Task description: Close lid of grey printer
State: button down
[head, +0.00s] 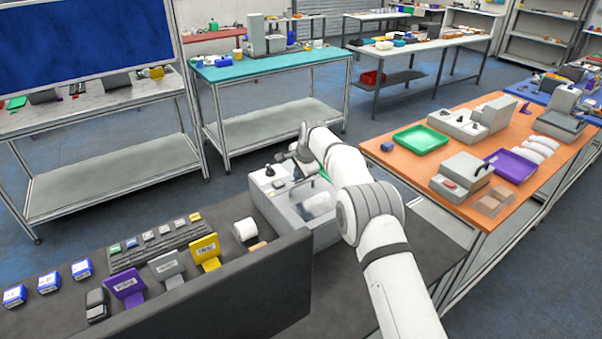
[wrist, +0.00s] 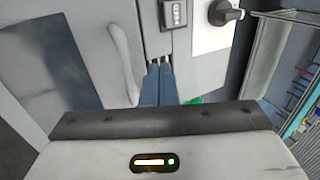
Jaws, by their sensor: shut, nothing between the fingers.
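The grey printer (head: 288,208) stands on the dark counter, partly hidden behind my arm. A white roll (head: 318,203) shows in its body, and a white panel with a black knob is at its far left corner. My gripper (head: 286,158) is over the printer's far side. In the wrist view the fingers (wrist: 160,72) are together and empty, with their tips close to a grey printer surface (wrist: 90,25) beside the black switch (wrist: 173,13) and the knob (wrist: 224,13). I cannot tell whether they touch. The lid's angle is not clear, as my arm covers part of it.
An orange table (head: 420,178) with a green tray (head: 420,139) and a purple tray (head: 511,166) is at right.

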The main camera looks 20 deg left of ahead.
dwell(0.3)
jog(key=shift+d+r, duration=0.1)
jog(key=shift+r, duration=0.1)
jog(key=s+d+r+n+h+b, duration=0.1)
jog(key=s+d+r+b, duration=0.1)
jog(key=d+r, duration=0.6)
jog(key=s+d+r+b, duration=0.3)
jog(key=d+r, duration=0.3)
jog(key=d, duration=0.3)
jog(key=s+d+r+n+h, duration=0.1)
jog(key=s+d+r, duration=0.1)
jog(key=s+d, duration=0.35)
jog(key=s+d+r+n, duration=0.1)
jog(key=s+d+r, duration=0.15)
jog(key=d, duration=0.65)
jog(key=s+d+f+n+b, duration=0.1)
jog(key=s+d+f, duration=0.2)
jog(key=s+d, duration=0.3)
jog(key=s+d+f+n+h+b, duration=0.1)
jog(key=s+d+f, duration=0.2)
jog(key=s, duration=1)
jog(key=s+d+f+n+h+b, duration=0.1)
jog(key=s+d+f, duration=0.3)
jog(key=s+d, duration=0.5)
jog(key=shift+s+n+t, duration=0.3)
jog(key=shift+s+n, duration=0.1)
jog(key=shift+s, duration=0.35)
